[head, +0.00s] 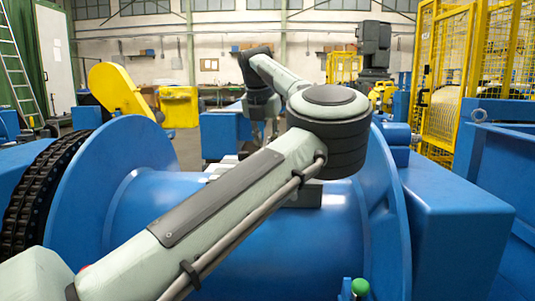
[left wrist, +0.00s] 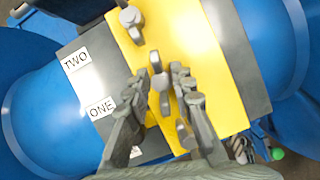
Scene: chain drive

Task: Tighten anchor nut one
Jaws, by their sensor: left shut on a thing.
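In the left wrist view, a grey winged nut (left wrist: 160,82) stands on a yellow plate (left wrist: 205,60), in line with the label ONE (left wrist: 101,107). My left gripper (left wrist: 157,85) has its fingers on either side of this nut and is shut on it. A second winged nut (left wrist: 130,17) stands farther up the plate, near the label TWO (left wrist: 76,61). Another winged nut (left wrist: 184,134) shows lower down, partly behind the right finger. In the head view my left arm crosses the blue drum (head: 150,205), and the nuts cannot be made out. My right gripper is not in view.
A black chain (head: 42,180) wraps the wheel at the left of the drum. A green knob (head: 360,287) stands at the lower right. A yellow guard (head: 115,88) and a yellow mesh cage (head: 440,115) stand farther back.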

